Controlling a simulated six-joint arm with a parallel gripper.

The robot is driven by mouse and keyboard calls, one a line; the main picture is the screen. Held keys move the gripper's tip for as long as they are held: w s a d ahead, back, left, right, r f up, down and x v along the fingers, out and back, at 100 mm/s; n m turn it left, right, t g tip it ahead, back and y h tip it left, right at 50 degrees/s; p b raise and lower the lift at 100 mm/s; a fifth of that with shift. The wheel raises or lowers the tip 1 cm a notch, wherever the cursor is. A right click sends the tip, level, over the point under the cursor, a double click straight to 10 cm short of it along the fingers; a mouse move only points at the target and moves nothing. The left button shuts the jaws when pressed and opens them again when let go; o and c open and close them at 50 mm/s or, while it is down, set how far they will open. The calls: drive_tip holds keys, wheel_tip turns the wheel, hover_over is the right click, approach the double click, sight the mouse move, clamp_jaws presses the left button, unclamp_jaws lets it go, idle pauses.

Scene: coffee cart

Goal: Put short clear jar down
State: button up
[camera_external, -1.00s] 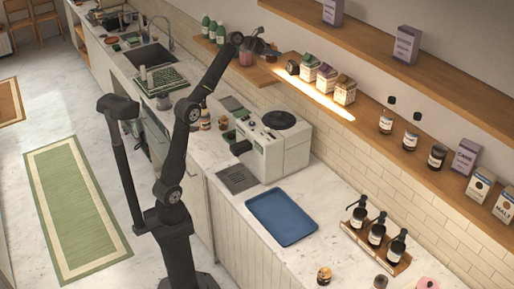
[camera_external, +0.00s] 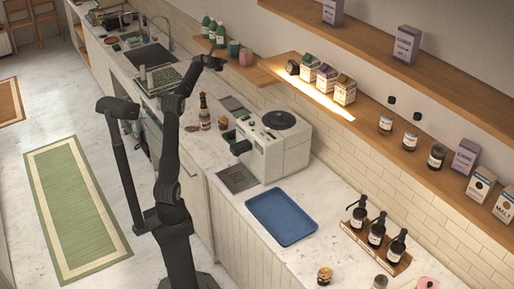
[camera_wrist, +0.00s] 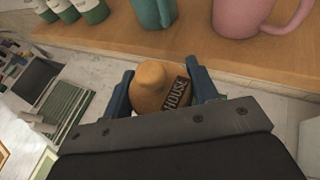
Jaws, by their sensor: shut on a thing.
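The jar (camera_wrist: 150,88) sits between the two dark blue fingers of my gripper (camera_wrist: 163,90) in the wrist view. Its top is a rounded tan-brown surface, and a dark label on its side reads "HOUSE". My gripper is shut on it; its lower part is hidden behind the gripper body. In the external view my gripper (camera_external: 213,63) is raised over the counter (camera_external: 183,140), just in front of the small wooden shelf (camera_external: 262,76). The jar cannot be made out clearly there.
A pink mug (camera_wrist: 250,15), a teal mug (camera_wrist: 152,10) and green-and-white bottles (camera_wrist: 92,8) stand on the shelf close by. Below are a dark bottle (camera_external: 204,112) and a small jar (camera_external: 222,123). The coffee machine (camera_external: 272,145) and a blue tray (camera_external: 282,217) are to the right.

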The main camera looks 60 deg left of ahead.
drive_tip(key=s+a+f+n, duration=0.1)
drive_tip(key=s+a+f, duration=0.2)
drive_tip(key=a+f, duration=0.3)
drive_tip(key=s+a+f, duration=0.3)
drive_tip(key=a+f, duration=0.2)
drive_tip(key=f, duration=0.3)
drive_tip(key=shift+g+y, duration=0.3)
drive_tip(key=shift+y, duration=0.1)
drive_tip(key=s+a+f, duration=0.1)
drive_tip(key=f, duration=0.7)
drive_tip(key=s+a+f, duration=0.1)
drive_tip(key=f, duration=0.6)
drive_tip(key=s+a+f, duration=0.1)
drive_tip(key=f, duration=0.7)
drive_tip(key=shift+a+f, duration=0.15)
drive_tip(key=shift+f, duration=0.2)
drive_tip(key=shift+f, duration=0.1)
drive_tip(key=o, duration=1.1)
drive_tip(key=shift+f, duration=0.1)
drive_tip(key=shift+s+r, duration=0.2)
drive_tip(key=shift+r, duration=0.05)
drive_tip(key=v, duration=1.1)
drive_tip(key=shift+s+d+r, duration=0.1)
drive_tip(key=shift+s+d, duration=0.15)
drive_tip(key=shift+d, duration=0.05)
